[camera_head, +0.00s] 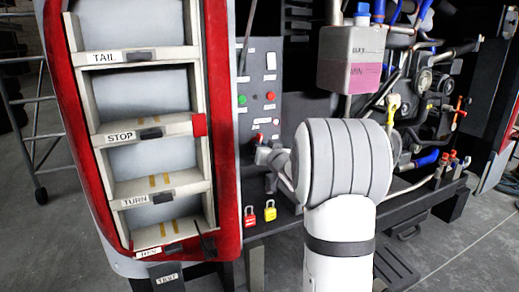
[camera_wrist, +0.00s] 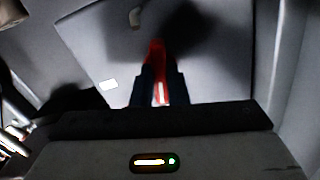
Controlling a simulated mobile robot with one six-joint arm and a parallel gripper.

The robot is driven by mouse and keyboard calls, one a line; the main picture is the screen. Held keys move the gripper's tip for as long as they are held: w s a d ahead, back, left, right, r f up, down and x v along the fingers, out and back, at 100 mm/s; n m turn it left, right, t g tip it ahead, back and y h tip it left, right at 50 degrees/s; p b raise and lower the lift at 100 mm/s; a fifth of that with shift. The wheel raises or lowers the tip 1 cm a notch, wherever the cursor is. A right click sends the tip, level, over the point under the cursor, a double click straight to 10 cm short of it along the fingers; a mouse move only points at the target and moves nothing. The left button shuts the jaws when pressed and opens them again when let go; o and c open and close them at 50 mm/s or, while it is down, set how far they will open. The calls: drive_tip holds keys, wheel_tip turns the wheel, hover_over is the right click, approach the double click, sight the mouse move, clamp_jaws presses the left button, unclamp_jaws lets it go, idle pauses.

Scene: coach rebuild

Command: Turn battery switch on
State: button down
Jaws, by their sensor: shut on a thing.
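The battery switch shows as a red handle (camera_wrist: 156,56) in the wrist view, on a grey panel. My gripper's two dark fingers (camera_wrist: 160,92) are closed around it, one on each side. A pale mark shows on the red part between the fingers. In the head view my gripper (camera_head: 263,154) reaches the lower part of the grey control panel (camera_head: 245,85), and a bit of red (camera_head: 260,137) shows just above it. The arm and gripper hide part of that area, and I cannot read the switch's position.
The panel also carries a green button (camera_head: 242,99) and a red button (camera_head: 270,96). Red (camera_head: 249,217) and yellow (camera_head: 270,211) padlocks hang below on the bench edge. A red-framed lamp rack (camera_head: 222,130) stands close at left. Pipes and an engine (camera_head: 430,100) fill the right.

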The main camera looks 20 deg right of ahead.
drive_tip(key=shift+f+n+b, duration=0.1)
drive_tip(key=shift+n+b, duration=0.9)
drive_tip(key=shift+n, duration=0.4)
drive_tip(key=c, duration=1.2)
unclamp_jaws()
drive_tip(key=shift+c, duration=0.2)
drive_tip(key=s, duration=0.9)
drive_tip(key=shift+d, duration=0.15)
